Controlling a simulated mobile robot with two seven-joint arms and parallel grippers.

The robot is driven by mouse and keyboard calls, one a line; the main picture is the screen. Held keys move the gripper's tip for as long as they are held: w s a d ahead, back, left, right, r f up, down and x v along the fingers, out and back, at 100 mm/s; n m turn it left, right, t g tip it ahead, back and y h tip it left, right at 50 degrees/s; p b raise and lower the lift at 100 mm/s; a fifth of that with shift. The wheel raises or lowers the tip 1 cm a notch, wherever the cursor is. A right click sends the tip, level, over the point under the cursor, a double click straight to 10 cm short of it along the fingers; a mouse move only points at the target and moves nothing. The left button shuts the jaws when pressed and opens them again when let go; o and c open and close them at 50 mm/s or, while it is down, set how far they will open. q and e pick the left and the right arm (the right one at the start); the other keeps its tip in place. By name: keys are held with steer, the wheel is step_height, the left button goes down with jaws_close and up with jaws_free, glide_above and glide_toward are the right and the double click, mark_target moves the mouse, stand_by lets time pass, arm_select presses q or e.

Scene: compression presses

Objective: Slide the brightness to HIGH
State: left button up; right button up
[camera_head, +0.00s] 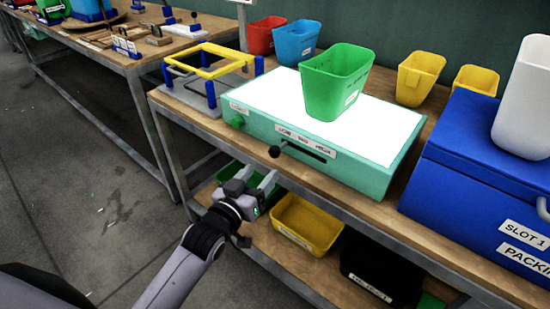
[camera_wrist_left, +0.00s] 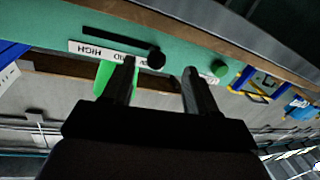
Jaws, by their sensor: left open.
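A teal light box (camera_head: 300,150) with a bright white top stands on the table. Its front has a dark slot (camera_head: 307,151) beside a LOW MID HIGH label. The black slider knob (camera_head: 274,152) sits at the slot's left, LOW end. In the left wrist view, upside down, the knob (camera_wrist_left: 156,59) shows between and beyond the finger tips, near the end away from HIGH. My left gripper (camera_head: 262,176) is open and empty, in front of and below the knob, apart from it as far as I can see. My right gripper is not in view.
A green bin (camera_head: 336,82) stands on the light box. A green dial (camera_head: 237,122) is on its front left. A yellow frame fixture (camera_head: 207,63) is left, a blue box (camera_head: 470,185) right. A yellow bin (camera_head: 305,225) lies on the lower shelf.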

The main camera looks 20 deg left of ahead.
mark_target(272, 156)
arm_select(q)
steer(key=shift+w+d+r+t, duration=0.15)
steer(key=shift+w+r+t, duration=0.15)
steer(key=shift+w+r, duration=0.45)
steer(key=shift+w, duration=0.3)
steer(key=shift+w+d+b, duration=0.1)
steer(key=shift+w+d, duration=0.15)
steer(key=shift+w, duration=0.8)
steer(key=shift+w+d+b, duration=0.1)
steer(key=shift+w+d, duration=0.1)
steer(key=shift+w, duration=0.8)
steer(key=shift+w+d+b, duration=0.1)
steer(key=shift+w+d, duration=0.15)
steer(key=shift+w, duration=0.8)
jaws_close()
